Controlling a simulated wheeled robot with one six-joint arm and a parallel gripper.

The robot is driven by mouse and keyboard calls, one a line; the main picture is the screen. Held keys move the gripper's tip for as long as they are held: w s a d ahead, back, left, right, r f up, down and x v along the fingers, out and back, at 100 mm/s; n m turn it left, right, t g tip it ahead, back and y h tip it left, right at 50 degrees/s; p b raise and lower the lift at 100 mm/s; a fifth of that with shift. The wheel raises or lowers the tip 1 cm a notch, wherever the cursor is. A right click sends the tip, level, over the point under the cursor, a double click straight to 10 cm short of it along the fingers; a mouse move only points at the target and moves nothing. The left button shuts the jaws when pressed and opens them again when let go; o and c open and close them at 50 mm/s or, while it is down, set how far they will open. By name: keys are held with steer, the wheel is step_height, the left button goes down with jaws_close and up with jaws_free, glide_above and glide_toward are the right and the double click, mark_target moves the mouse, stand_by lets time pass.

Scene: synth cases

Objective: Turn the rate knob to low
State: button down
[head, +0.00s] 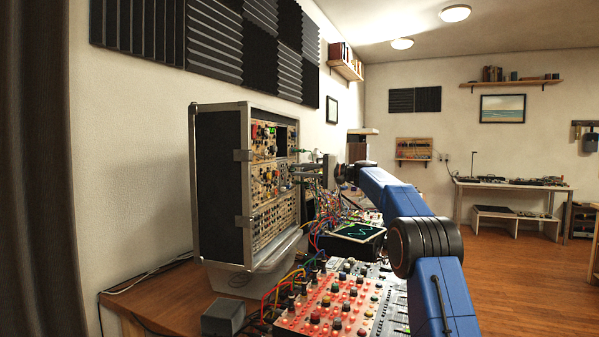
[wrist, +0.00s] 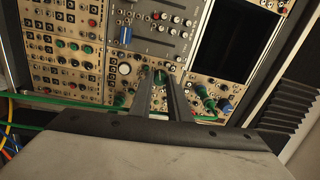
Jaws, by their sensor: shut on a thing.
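The synth rack (head: 221,187) stands upright in a black case with metal edges on the wooden desk, its face full of small knobs and jacks. My gripper (head: 293,170) reaches its right side from the right, at about mid-height. In the wrist view my gripper (wrist: 161,82) has its two dark fingers against the beige panel, shut on a green knob (wrist: 160,76). The fingers hide the knob's sides and its pointer. The labels are too small to read, so I cannot tell whether this is the rate knob or where it points.
More green knobs (wrist: 119,100) and a blue knob (wrist: 224,106) sit close to the fingers. A dark screen (wrist: 228,38) is at upper right. Patch cables (head: 325,212) hang beside the rack. A red mixer panel (head: 325,309) and a small scope (head: 357,232) stand in front.

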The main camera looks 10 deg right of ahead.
steer(key=n, duration=0.5)
steer(key=shift+f, duration=0.1)
steer(key=shift+n, duration=0.3)
stand_by(0.4)
steer(key=c, duration=1.7)
jaws_free()
steer(key=shift+o, duration=0.2)
steer(key=v, duration=1.7)
steer(key=shift+d, duration=0.25)
steer(key=shift+s, duration=0.15)
